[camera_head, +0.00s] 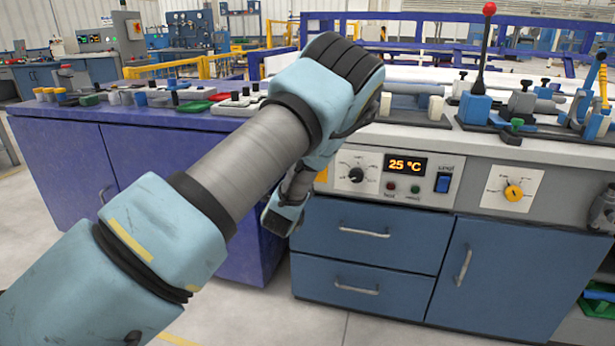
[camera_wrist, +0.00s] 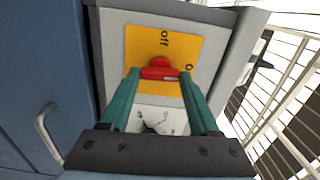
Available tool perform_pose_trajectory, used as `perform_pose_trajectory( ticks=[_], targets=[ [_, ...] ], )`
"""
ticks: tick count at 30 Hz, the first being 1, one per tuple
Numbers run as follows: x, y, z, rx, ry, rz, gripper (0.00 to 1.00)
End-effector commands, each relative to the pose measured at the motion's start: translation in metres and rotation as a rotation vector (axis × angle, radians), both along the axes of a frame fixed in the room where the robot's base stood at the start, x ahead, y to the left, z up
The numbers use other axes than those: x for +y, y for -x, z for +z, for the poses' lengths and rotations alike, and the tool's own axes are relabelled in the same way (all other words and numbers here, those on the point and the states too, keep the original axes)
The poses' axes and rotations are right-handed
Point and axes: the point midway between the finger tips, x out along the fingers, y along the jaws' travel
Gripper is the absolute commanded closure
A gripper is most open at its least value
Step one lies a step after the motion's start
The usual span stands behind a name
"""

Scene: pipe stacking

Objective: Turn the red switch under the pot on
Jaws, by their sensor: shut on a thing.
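The red switch (camera_wrist: 160,62) is a red knob on a yellow plate (camera_wrist: 192,48) in the wrist view. The plate reads "Off" above the knob and has a partly hidden label to the right. My gripper (camera_wrist: 160,74) has its two green fingers closed on the left and right sides of the knob. The knob's bar lies roughly crosswise between the fingertips. In the head view my arm hides the gripper and the switch; only a yellow sliver (camera_head: 322,175) shows beside the arm. I cannot make out the pot.
A white dial panel (camera_head: 357,172), a display reading 25 °C (camera_head: 406,165) and a blue rocker switch (camera_head: 443,182) are right of my arm. A yellow knob (camera_head: 513,192) sits farther right. Blue drawers (camera_head: 365,235) with handles lie below. A purple cabinet (camera_head: 150,180) stands left.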

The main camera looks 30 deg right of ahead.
Motion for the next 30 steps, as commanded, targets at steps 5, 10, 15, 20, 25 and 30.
perform_pose_trajectory(
  ticks=[5, 10, 15, 20, 25, 30],
  targets=[
    [-0.0001, 0.0007, -0.0012, -0.033, -0.038, -0.001, 0.93],
    [-0.0002, 0.0007, -0.0012, -0.045, -0.052, -0.001, 0.93],
    [-0.0001, 0.0007, -0.0011, -0.047, -0.055, -0.001, 0.93],
    [-0.0001, 0.0007, -0.0012, -0.047, -0.055, -0.001, 0.93],
    [-0.0001, 0.0005, -0.0011, -0.047, -0.053, -0.001, 0.23],
    [0.0, 0.0003, -0.0007, -0.047, -0.053, -0.001, 0.07]
  ],
)
